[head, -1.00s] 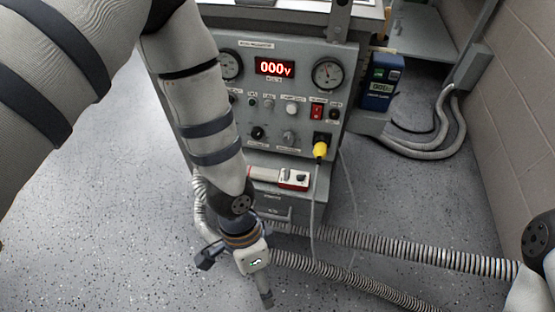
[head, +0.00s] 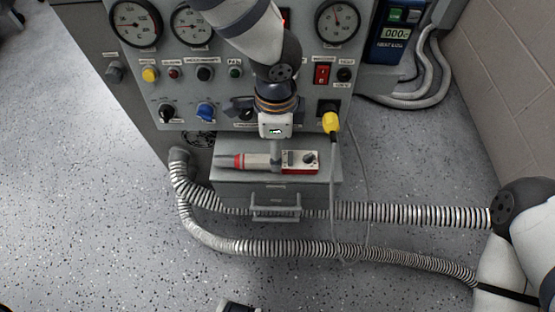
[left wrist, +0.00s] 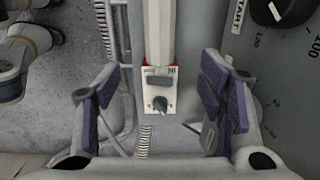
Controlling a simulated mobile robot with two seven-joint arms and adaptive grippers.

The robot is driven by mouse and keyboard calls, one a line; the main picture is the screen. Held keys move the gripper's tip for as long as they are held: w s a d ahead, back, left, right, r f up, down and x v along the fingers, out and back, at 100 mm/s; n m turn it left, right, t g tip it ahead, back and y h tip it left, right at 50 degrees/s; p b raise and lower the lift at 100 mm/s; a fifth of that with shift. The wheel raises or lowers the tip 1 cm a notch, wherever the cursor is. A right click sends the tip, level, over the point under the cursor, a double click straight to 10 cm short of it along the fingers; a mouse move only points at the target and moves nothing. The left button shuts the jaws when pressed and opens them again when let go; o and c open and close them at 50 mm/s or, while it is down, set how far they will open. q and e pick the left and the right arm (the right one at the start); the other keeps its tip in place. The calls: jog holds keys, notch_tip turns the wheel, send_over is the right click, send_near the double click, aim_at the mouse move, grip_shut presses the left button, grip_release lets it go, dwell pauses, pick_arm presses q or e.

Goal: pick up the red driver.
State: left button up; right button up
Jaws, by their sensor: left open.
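The red driver (head: 262,161) lies on its side on the ledge below the panel. It has a pale grey body, a red band towards its left end and a red-edged control block with a dark knob at its right end. My left gripper (head: 276,150) is over the middle of the driver in the head view. In the left wrist view the driver (left wrist: 159,60) runs down between the spread purple-padded fingers of my left gripper (left wrist: 162,85), with room on both sides. Contact is not visible. My right arm shows at the right edge, but its gripper is not seen.
The panel with gauges (head: 338,22) and knobs rises right behind the ledge. A yellow plug (head: 330,122) with a hanging cable is to the right. A drawer handle (head: 275,210) sticks out below. Ribbed hoses (head: 400,214) cross the front. The floor at left is clear.

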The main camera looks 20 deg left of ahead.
pick_arm(q)
notch_tip(320, 180, down, 6)
jog(key=shift+a+b, duration=0.1)
jog(key=shift+b, duration=0.55)
grip_shut()
jog(key=shift+r, duration=0.1)
notch_tip(320, 180, up, 3)
jog(key=shift+w+r+p, duration=0.1)
jog(key=shift+w+p, duration=0.05)
jog(key=shift+p, duration=0.35)
jog(key=s+d+r+p, duration=0.3)
jog(key=s+d+r, duration=0.5)
jog(key=s+r, duration=0.2)
jog(key=shift+s+d, duration=0.2)
jog(key=shift+s, duration=0.45)
